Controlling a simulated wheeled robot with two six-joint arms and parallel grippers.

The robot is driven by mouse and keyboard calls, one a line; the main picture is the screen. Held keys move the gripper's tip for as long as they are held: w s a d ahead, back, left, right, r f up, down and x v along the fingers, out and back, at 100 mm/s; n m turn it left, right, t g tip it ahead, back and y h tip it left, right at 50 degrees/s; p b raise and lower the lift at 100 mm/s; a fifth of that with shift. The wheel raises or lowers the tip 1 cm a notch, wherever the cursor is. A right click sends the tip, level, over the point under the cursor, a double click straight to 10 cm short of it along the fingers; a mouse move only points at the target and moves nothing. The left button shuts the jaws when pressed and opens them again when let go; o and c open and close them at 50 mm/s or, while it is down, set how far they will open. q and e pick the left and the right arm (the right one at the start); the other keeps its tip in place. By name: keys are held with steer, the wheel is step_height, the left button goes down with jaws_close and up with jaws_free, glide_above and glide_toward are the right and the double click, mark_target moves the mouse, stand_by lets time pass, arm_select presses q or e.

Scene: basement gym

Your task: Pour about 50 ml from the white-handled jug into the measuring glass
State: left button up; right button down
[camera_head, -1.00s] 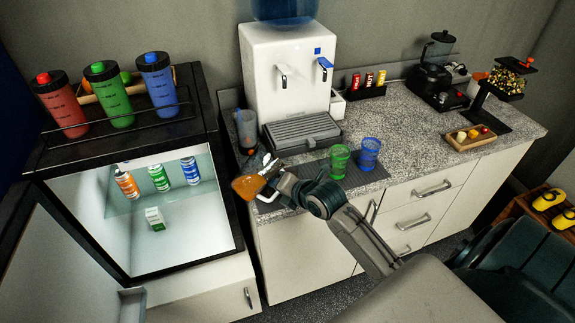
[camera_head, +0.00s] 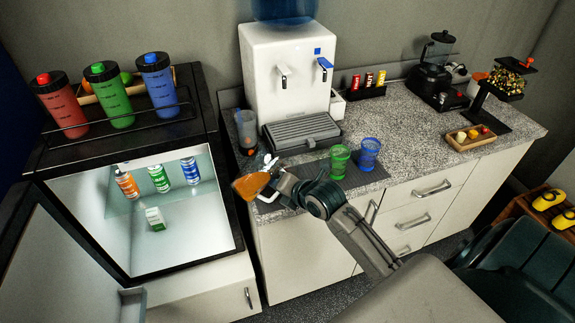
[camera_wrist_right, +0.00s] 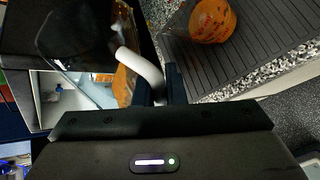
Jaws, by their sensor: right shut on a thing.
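The jug (camera_head: 249,186), with orange contents, is held tilted above the counter's front left edge. Its white handle (camera_wrist_right: 143,68) is between the fingers of my right gripper (camera_wrist_right: 163,82), which is shut on it. The gripper (camera_head: 279,183) also shows in the head view. A clear tall glass (camera_head: 246,128) with something orange low inside stands left of the water dispenser, behind the jug. I cannot tell whether this is the measuring glass. A rounded orange thing with dark marks (camera_wrist_right: 212,20) shows by a dark ribbed surface in the right wrist view. No stream is visible. My left gripper is out of view.
A green cup (camera_head: 340,161) and a blue cup (camera_head: 369,153) stand on a dark mat (camera_head: 318,173) right of the jug. The dispenser (camera_head: 287,75) and grey drip tray (camera_head: 302,132) stand behind. An open lit fridge (camera_head: 120,236) is at left.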

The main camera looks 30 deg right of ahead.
mark_target(262, 180)
step_height(262, 180, up, 4)
steer(key=n+h+p, duration=0.2)
steer(key=p, duration=0.2)
steer(key=shift+h, duration=0.6)
step_height(262, 180, down, 4)
steer(key=b, duration=0.3)
steer(key=shift+f, duration=0.25)
steer(key=shift+w+a+r+n+h+p, duration=0.1)
steer(key=shift+a+r+n+h+p, duration=0.35)
steer(key=shift+p, duration=0.65)
steer(key=shift+a+r+n+h+p, duration=0.15)
steer(key=shift+a+n+h+p, duration=0.15)
steer(key=shift+n+h+p, duration=0.35)
steer(key=shift+a+r+n+h+p, duration=0.15)
steer(key=shift+a+n+h+p, duration=0.15)
steer(key=shift+n+h+p, duration=0.3)
steer(key=shift+t+h, duration=0.3)
